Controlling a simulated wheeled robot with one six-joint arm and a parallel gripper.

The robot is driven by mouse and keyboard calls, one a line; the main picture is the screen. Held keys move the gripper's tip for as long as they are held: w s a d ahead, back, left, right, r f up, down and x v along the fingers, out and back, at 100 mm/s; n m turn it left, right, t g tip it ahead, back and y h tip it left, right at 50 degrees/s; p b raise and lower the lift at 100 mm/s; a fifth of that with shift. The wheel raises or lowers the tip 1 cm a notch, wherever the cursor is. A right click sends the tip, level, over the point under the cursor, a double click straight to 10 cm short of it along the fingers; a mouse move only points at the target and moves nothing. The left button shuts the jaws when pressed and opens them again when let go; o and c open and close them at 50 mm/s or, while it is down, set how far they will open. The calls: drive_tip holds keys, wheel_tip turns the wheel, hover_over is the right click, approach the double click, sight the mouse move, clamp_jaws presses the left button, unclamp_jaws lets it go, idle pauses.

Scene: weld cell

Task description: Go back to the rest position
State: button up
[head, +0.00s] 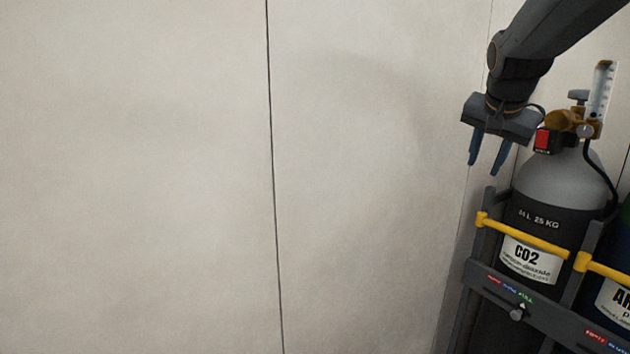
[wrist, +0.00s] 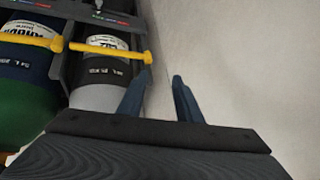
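My gripper (head: 487,152) hangs from my arm at the upper right of the head view, just left of the CO2 cylinder's valve. Its two blue-grey fingers stand apart with nothing between them. In the wrist view my gripper (wrist: 160,92) also shows its fingers apart and empty, with the pale wall behind them. The fingers appear clear of the cylinder and the rack.
A grey and black CO2 cylinder (head: 561,190) with a brass valve (head: 570,122) stands in a dark rack (head: 540,319) with yellow bars (head: 525,235). A second cylinder (wrist: 27,85) stands beside it. The pale wall (head: 140,180) fills the left, with nothing in front.

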drive_tip(key=s+a+f+n+g+y, duration=0.1)
drive_tip(key=s+a+f+n+g, duration=0.15)
drive_tip(key=s+a+f, duration=0.5)
drive_tip(key=s+a+f+n+g+y, duration=0.1)
drive_tip(key=s+a+f+n, duration=0.3)
drive_tip(key=f, duration=0.6)
drive_tip(key=s+a+f+n+g, duration=0.1)
drive_tip(key=s+a+f, duration=0.1)
drive_tip(key=s, duration=0.3)
drive_tip(key=s+a+f+n+g+p, duration=0.1)
drive_tip(key=s+a+f, duration=0.2)
drive_tip(key=s, duration=0.2)
drive_tip(key=s+a+f+n+g, duration=0.1)
drive_tip(key=s+a+f, duration=0.1)
drive_tip(key=s+f, duration=0.1)
drive_tip(key=shift+s+a+f+y, duration=0.15)
drive_tip(key=shift+s+f+y, duration=0.2)
drive_tip(key=shift+s, duration=0.55)
drive_tip(key=shift+r, duration=0.1)
